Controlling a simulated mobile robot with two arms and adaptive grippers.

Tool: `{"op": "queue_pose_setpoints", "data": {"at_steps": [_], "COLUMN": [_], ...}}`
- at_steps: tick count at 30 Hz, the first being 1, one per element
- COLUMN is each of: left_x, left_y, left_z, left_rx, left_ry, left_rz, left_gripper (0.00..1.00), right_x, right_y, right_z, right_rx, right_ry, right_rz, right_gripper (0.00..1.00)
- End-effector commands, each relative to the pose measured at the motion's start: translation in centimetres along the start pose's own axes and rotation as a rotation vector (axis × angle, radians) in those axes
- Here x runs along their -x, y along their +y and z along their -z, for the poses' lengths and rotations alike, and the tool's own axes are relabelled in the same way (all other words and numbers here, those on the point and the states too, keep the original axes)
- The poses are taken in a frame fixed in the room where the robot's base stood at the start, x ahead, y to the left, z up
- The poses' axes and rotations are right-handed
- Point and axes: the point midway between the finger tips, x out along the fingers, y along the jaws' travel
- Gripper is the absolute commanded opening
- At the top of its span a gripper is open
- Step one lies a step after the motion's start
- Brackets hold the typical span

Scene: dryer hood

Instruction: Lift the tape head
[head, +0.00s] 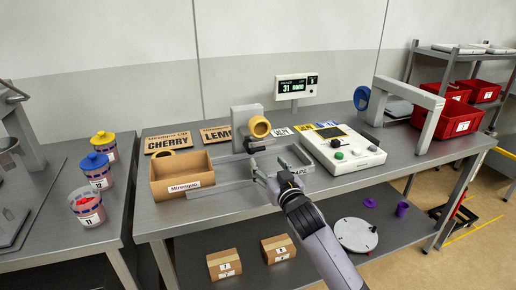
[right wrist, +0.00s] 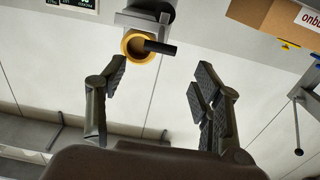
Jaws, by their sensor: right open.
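The tape head (head: 241,127) is a grey upright block with a yellow tape roll (head: 259,126) and a dark handle at its lower front. In the right wrist view the yellow roll (right wrist: 137,46) and dark handle (right wrist: 160,47) show at the top, beyond the fingertips. My right gripper (head: 265,176) is open and empty, in front of the tape head and apart from it. Its two spread fingers (right wrist: 160,78) show in the right wrist view. My left gripper is not in view.
An open cardboard carton (head: 182,190) stands left of the gripper, by grey rails (head: 232,180). A white control box (head: 342,150) with buttons is to the right. A grey arch (head: 430,112) stands farther right. Cherry and lemon signs (head: 168,141) lie at the back left.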

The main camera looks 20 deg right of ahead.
Motion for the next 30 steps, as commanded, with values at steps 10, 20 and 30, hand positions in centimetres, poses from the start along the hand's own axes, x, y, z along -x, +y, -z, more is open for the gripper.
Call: {"op": "queue_pose_setpoints", "data": {"at_steps": [10, 20, 30], "left_x": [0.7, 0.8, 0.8], "left_y": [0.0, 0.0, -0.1], "left_z": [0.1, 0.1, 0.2], "left_rx": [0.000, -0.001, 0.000], "left_ry": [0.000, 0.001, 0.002], "left_rz": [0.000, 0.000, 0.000], "left_gripper": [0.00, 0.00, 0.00], "right_x": [-6.0, -9.3, -9.7], "right_y": [0.0, -0.1, -0.1], "right_z": [0.1, 0.0, 0.0], "right_rx": [0.000, 0.000, 0.000], "right_ry": [0.000, 0.000, 0.000], "right_rz": [-0.001, 0.001, 0.001], "right_gripper": [0.60, 0.60, 0.60]}}
